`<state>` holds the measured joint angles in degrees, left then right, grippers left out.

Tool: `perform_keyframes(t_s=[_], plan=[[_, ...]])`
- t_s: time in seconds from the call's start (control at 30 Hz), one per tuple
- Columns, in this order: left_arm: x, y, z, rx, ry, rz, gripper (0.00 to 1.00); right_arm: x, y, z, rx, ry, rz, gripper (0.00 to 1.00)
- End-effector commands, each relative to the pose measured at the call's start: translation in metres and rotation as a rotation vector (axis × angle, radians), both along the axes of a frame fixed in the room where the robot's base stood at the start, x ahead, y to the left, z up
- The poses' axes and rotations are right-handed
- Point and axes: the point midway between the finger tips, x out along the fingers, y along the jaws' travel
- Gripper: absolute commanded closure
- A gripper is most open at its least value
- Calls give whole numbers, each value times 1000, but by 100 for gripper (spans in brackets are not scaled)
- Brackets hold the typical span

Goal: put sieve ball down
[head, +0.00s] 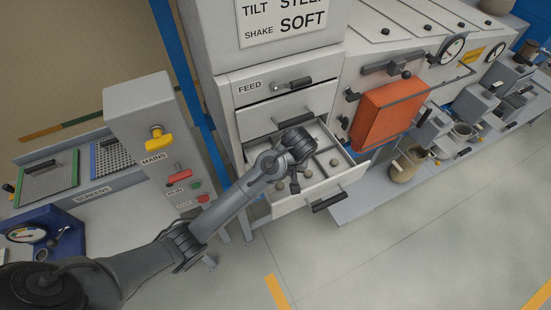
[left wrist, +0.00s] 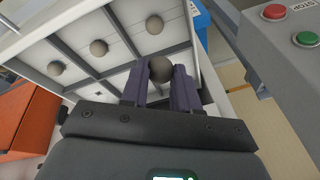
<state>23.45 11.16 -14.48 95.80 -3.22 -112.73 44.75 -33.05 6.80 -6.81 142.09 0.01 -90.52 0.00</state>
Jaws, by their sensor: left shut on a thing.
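My left gripper (head: 294,186) reaches down into the open drawer (head: 345,184), which is divided into compartments. In the left wrist view my left gripper (left wrist: 160,75) is shut on a grey-brown sieve ball (left wrist: 160,69), held between the dark fingertips. The drawer (left wrist: 120,27) lies behind the fingers, with more balls in separate compartments: one near the top (left wrist: 154,25), one left of it (left wrist: 98,48) and one further left (left wrist: 55,68). I cannot tell whether the held ball touches the drawer floor. My right gripper is not in view.
The FEED drawer front (head: 275,88) is above the open drawer. An orange box (head: 388,113) is to its right. The MAINS and RUN panel (head: 150,140) stands close to the left of my arm. Open floor (head: 400,240) lies in front.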

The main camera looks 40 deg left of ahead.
Motion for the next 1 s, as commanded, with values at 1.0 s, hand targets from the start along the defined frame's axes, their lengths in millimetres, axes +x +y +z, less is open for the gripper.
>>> perform_keyframes(t_s=[1.0], plan=[[52,102,-81,6,12,0,100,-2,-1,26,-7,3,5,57]])
